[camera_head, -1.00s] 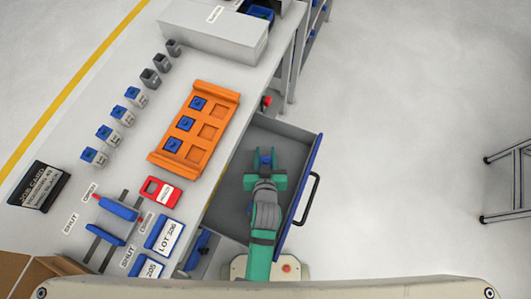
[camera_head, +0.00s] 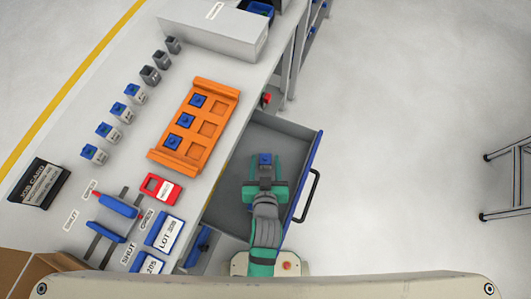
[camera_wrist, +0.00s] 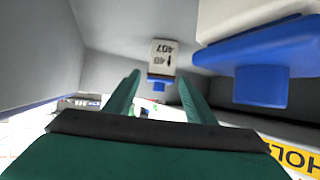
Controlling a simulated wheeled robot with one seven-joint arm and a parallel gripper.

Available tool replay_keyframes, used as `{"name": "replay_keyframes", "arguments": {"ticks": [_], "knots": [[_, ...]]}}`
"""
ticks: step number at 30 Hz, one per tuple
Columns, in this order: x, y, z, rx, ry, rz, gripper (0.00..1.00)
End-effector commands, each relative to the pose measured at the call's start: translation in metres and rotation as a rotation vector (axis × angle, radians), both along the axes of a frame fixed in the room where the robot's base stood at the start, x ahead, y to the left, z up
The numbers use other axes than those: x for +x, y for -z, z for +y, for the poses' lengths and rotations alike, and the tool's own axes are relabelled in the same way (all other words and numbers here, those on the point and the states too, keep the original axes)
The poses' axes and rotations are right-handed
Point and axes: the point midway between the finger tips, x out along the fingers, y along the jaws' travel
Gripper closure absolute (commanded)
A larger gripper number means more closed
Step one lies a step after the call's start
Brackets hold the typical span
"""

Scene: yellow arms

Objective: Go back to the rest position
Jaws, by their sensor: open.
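My gripper (camera_head: 265,182) is over the open grey drawer (camera_head: 228,188), with its green fingers apart. A small blue-topped block (camera_head: 265,159) shows at the far end of the fingers in the head view. In the wrist view, my gripper (camera_wrist: 159,78) has spread fingers, and a pale labelled block with a blue end (camera_wrist: 163,58) shows beyond the tips, in line with the gap. Whether the fingers touch it I cannot tell. My forearm hides part of the drawer.
The drawer's blue front has a black handle (camera_head: 306,197). On the bench stand an orange tray (camera_head: 170,162) with blue-topped blocks, a red-framed card (camera_head: 161,189) and blue slider handles (camera_head: 118,206). A larger blue-and-white thing (camera_wrist: 258,62) is close at right in the wrist view. Open floor lies to the right.

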Motion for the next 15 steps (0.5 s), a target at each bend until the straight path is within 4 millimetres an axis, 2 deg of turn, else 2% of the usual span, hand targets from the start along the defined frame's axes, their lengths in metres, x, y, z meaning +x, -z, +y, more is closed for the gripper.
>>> {"name": "replay_keyframes", "arguments": {"ticks": [6, 15], "knots": [[-0.0136, -0.0072, 0.0, 0.0, 0.0, 0.001, 0.5], [-0.0145, -0.0079, -0.0001, 0.0, 0.0, 0.0, 0.5]]}}
